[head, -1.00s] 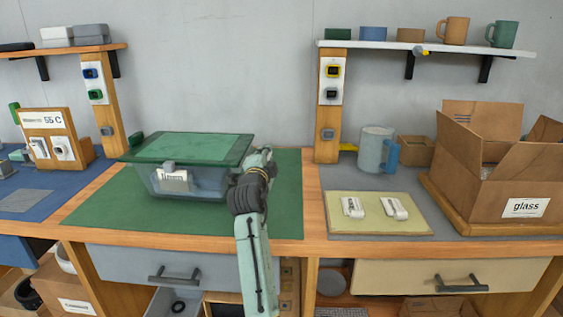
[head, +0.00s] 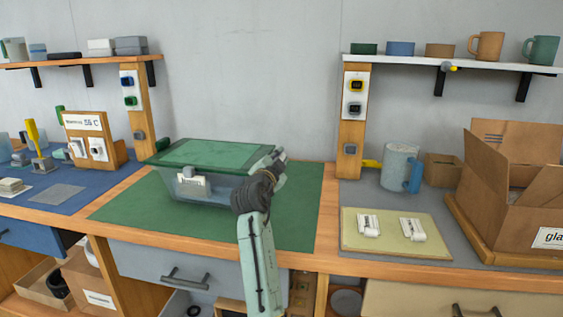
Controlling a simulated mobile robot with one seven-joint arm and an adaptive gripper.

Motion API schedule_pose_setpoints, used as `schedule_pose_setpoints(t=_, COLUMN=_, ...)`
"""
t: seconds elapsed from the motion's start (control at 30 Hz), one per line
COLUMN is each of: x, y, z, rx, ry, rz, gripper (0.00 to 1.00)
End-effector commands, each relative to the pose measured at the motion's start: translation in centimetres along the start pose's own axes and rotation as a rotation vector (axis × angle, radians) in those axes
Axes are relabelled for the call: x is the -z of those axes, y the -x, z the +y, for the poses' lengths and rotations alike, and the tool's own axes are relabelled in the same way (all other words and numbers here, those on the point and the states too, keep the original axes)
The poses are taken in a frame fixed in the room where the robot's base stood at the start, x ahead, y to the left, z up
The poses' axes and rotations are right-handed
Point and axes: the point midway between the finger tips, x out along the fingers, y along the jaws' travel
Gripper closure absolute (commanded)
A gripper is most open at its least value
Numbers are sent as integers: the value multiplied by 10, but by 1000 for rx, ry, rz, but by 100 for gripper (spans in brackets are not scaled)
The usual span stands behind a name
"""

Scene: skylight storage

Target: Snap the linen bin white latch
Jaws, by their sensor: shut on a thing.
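The linen bin (head: 207,190) is a see-through box on the green mat, with a green lid (head: 215,154) lying over its top. A pale grey-white latch (head: 189,171) shows at the front rim, above a white label on the front wall. My gripper (head: 277,157) is at the bin's right end, level with the lid's edge. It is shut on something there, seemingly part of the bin. My wrist hides the bin's lower right corner, and the gripped spot and any latch on that side cannot be made out.
A yellow-green tray (head: 391,240) with two white pieces, a pale jug (head: 400,166) and an open cardboard box (head: 510,185) stand to the right. A wooden holder (head: 95,140) stands at the left. Bare green mat (head: 160,220) lies in front of the bin.

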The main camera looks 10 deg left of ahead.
Motion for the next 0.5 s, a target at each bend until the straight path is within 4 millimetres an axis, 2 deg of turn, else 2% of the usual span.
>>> schedule_pose_setpoints(t=0.47, x=1, y=0, z=-2, rx=2, ry=13, rz=2, gripper=100)
schedule_pose_setpoints(t=0.5, x=1, y=0, z=-2, rx=2, ry=13, rz=2, gripper=81)
